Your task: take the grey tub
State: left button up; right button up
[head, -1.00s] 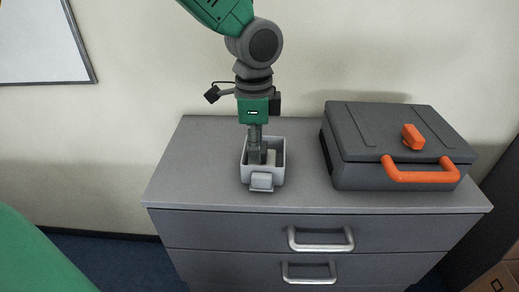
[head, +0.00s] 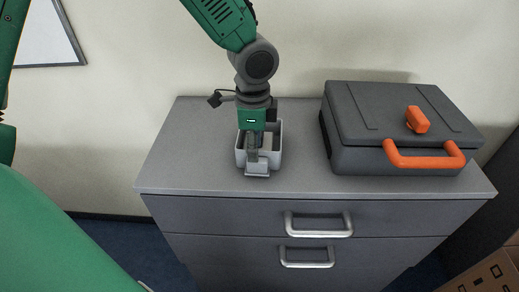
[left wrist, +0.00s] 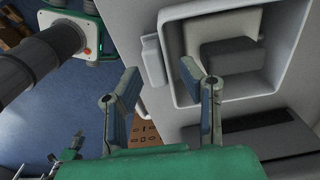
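The grey tub (head: 279,150) stands upright on the grey cabinet top, left of the dark case. A pale tab (head: 257,170) sticks out from its front wall. My left gripper (head: 253,156) points down at that front wall. In the left wrist view the left gripper (left wrist: 159,70) is open, one finger on the outer side of the tab and the other over the tub's inside. The tub's wall (left wrist: 170,40) and tab (left wrist: 152,60) lie between the fingers; I cannot tell whether they touch. A cream block and a dark grey block show inside. My right gripper is not in view.
A dark grey case (head: 390,110) with an orange handle (head: 425,160) stands right of the tub. The cabinet top (head: 180,150) is clear left of the tub. Drawers with metal handles (head: 318,226) are below. A cardboard box (head: 490,275) is at lower right.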

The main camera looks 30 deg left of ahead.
pick_arm(q)
jog(key=f, duration=0.4)
jog(key=shift+d, duration=0.2)
jog(key=shift+s, duration=0.1)
grip_shut()
